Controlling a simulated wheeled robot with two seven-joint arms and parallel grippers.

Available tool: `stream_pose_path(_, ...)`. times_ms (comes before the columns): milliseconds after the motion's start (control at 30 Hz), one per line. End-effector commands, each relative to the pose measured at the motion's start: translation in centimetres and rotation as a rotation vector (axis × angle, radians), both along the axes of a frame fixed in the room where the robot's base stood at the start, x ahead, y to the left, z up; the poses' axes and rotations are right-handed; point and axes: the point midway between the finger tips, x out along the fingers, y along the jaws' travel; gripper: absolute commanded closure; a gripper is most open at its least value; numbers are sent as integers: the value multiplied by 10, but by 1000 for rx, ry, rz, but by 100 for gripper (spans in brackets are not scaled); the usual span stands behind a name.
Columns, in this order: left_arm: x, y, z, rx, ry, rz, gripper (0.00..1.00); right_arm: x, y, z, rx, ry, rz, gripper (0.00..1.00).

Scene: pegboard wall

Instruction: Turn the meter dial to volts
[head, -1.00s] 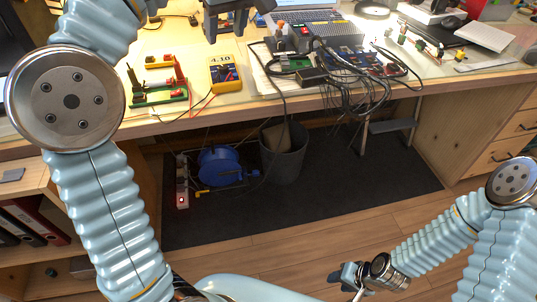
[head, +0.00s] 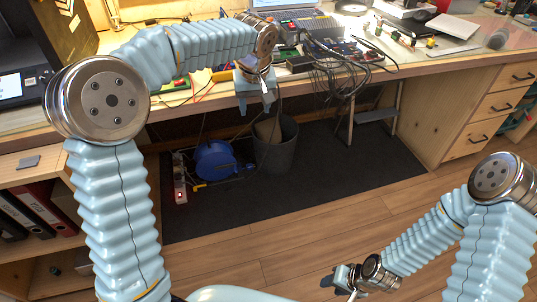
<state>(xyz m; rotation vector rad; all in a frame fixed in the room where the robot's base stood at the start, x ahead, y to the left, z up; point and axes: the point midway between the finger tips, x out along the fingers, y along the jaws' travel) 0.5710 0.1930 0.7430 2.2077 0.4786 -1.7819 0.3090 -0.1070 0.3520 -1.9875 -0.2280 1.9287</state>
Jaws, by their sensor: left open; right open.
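The yellow meter (head: 225,76) lies on the desk near its front edge. My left forearm and gripper cover most of it, so its dial and display are hidden. My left gripper (head: 254,97) points down, open and empty, in front of the meter and over the desk's front edge in the picture. I cannot tell whether it touches the desk. My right gripper (head: 343,282) is open and empty, low over the wooden floor, far from the meter.
The wooden desk (head: 420,66) has a tangle of black cables (head: 335,70) right of my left gripper. A laptop (head: 283,5) stands behind. Under the desk are a blue cable reel (head: 214,160) and a grey bin (head: 277,150). The floor at right is clear.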

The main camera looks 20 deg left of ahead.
Motion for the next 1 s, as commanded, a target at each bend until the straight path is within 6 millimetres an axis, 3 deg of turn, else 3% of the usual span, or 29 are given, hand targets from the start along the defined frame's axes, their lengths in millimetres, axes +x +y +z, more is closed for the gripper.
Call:
stream_pose_path(300, -2, -23, -70, -71, 43, -118, 47, 0, 0, 1, 0, 0, 0, 57)
stream_pose_path(600, -12, -40, -124, -138, 68, -197, 47, 0, 0, 1, 0, 0, 0, 57)
stream_pose_path(800, -16, -45, -139, -159, 72, -218, 47, 0, 0, 2, 0, 0, 0, 57)
stream_pose_path(1000, -17, -46, -141, -163, 72, -222, 47, 0, 0, 1, 0, 0, 0, 57)
